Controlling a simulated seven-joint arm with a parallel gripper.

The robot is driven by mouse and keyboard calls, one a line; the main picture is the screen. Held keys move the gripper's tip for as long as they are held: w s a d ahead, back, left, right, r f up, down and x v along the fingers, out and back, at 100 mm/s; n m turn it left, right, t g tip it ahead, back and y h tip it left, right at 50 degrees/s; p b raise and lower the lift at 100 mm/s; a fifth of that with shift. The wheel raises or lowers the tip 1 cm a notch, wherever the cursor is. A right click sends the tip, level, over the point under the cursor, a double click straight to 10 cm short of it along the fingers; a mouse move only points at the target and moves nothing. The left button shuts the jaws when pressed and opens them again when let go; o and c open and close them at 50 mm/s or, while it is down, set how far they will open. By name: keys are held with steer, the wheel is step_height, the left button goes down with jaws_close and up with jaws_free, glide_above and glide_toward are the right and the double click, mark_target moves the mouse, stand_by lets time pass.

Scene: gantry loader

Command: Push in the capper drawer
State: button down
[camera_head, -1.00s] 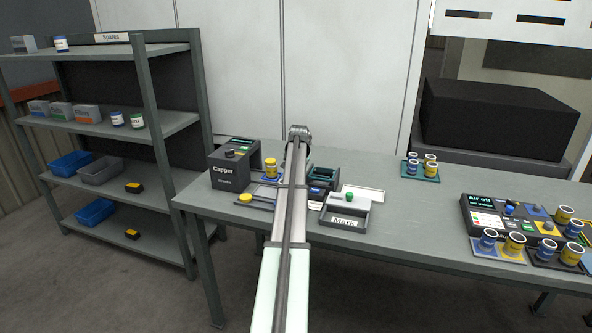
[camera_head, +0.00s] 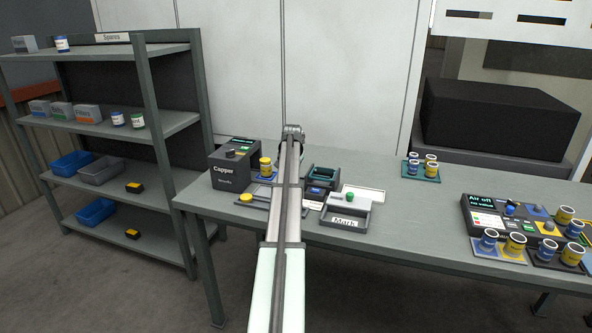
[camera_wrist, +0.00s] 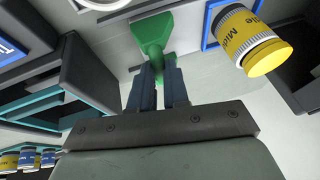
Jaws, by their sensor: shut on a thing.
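The dark grey capper (camera_head: 235,170) stands at the left end of the bench. Its drawer sticks out to the right, with a yellow pot (camera_head: 265,167) beside the housing; my arm hides part of it. In the wrist view, the yellow-labelled pot (camera_wrist: 247,40) is at the upper right, by a blue-edged square. My gripper (camera_wrist: 160,88) is shut on a green handle (camera_wrist: 154,38) on a pale plate, just left of the pot. The head view does not show my fingers; my arm hides them.
A grey tray labelled Mark (camera_head: 345,215) with a green knob and a teal-topped box (camera_head: 321,178) stand right of my arm. Several pots stand on a teal mat (camera_head: 421,172). The bench middle is clear.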

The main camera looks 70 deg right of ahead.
mark_target(264, 161)
steer(key=w, duration=1.1)
steer(key=shift+w, duration=0.4)
steer(key=c, duration=1.2)
jaws_free()
steer(key=shift+w, duration=0.1)
steer(key=shift+o, duration=0.5)
steer(key=shift+r, duration=0.1)
steer(key=shift+s+a+r, duration=0.15)
steer(key=shift+s+r, duration=0.05)
steer(key=shift+r, duration=0.05)
steer(key=v, duration=1.3)
steer(key=shift+r, duration=0.15)
